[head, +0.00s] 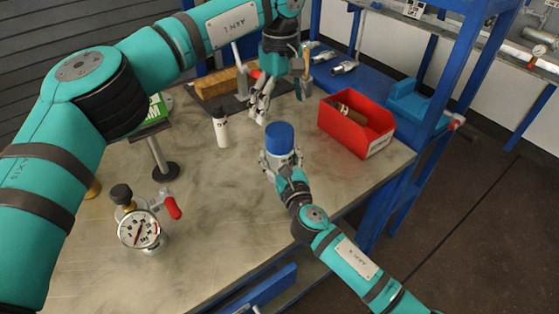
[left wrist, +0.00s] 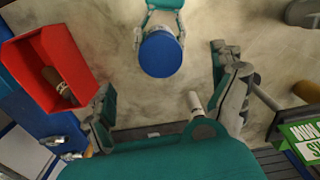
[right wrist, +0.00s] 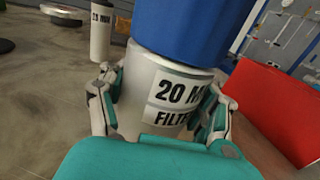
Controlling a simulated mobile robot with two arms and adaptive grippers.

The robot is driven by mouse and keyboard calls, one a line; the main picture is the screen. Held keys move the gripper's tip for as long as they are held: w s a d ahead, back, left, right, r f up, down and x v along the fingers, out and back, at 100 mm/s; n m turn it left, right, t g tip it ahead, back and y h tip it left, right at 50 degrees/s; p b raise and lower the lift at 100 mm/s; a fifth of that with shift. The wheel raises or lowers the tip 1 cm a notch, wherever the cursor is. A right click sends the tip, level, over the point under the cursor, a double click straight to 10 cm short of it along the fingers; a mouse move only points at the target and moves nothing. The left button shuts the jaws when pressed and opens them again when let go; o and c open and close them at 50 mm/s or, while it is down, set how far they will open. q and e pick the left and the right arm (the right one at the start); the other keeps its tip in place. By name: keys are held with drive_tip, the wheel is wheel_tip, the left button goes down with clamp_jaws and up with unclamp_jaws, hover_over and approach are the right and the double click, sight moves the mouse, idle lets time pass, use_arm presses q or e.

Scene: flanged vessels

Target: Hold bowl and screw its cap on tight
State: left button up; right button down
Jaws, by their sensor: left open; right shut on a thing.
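The bowl is a pale grey cylinder with a "20 MU FILTER" label (right wrist: 172,98) in the right wrist view. My right gripper (head: 283,165) is shut around its sides and holds it upright over the bench. The blue cap (head: 280,137) sits on top of the bowl; how tightly it is screwed I cannot tell. My left gripper (head: 261,108) is open and empty, behind and a little left of the cap in the head view. In the left wrist view the cap (left wrist: 160,54) lies beyond the open fingers, apart from them.
A white bottle-like cylinder (head: 221,130) stands left of the bowl. A red bin (head: 356,126) is to the right, near the bench edge. A pressure gauge (head: 140,228) stands front left. A wooden block (head: 215,83) lies at the back. The bench front (head: 215,245) is mostly clear.

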use_arm(q)
drive_tip(key=shift+r, duration=1.05)
use_arm(e)
drive_tip(key=shift+c, duration=0.7)
unclamp_jaws()
drive_tip(key=v, duration=1.2)
